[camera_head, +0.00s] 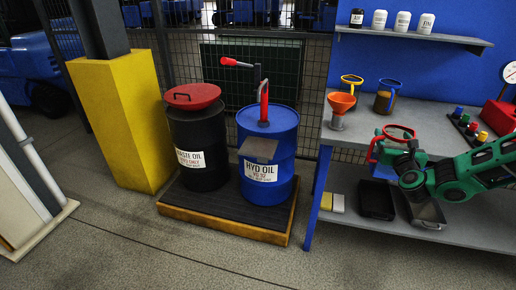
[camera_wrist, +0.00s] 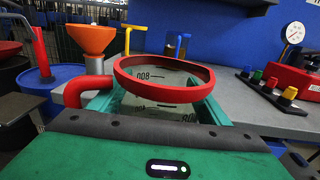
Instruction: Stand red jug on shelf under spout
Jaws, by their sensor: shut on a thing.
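The red jug (camera_head: 374,148), a clear measuring body with a red rim and red side tube, is held upright at the bench's front left. In the wrist view the red jug (camera_wrist: 160,95) sits between the green fingers of my gripper (camera_wrist: 158,108), which is shut on it. My gripper (camera_head: 392,149) reaches in from the right. The spout (camera_head: 264,102) is the red pump outlet on top of the blue HYD OIL drum (camera_head: 282,127), left of the jug. The small grey shelf (camera_head: 258,150) is on the drum's front, below the spout, and looks empty.
A black drum (camera_head: 197,135) with a red funnel lid stands left of the blue drum. On the bench (camera_head: 440,113) are an orange funnel (camera_head: 341,101), a yellow-rimmed jug (camera_head: 352,80), a blue-rimmed jug (camera_head: 386,97) and a knob block (camera_head: 466,125). Floor in front is clear.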

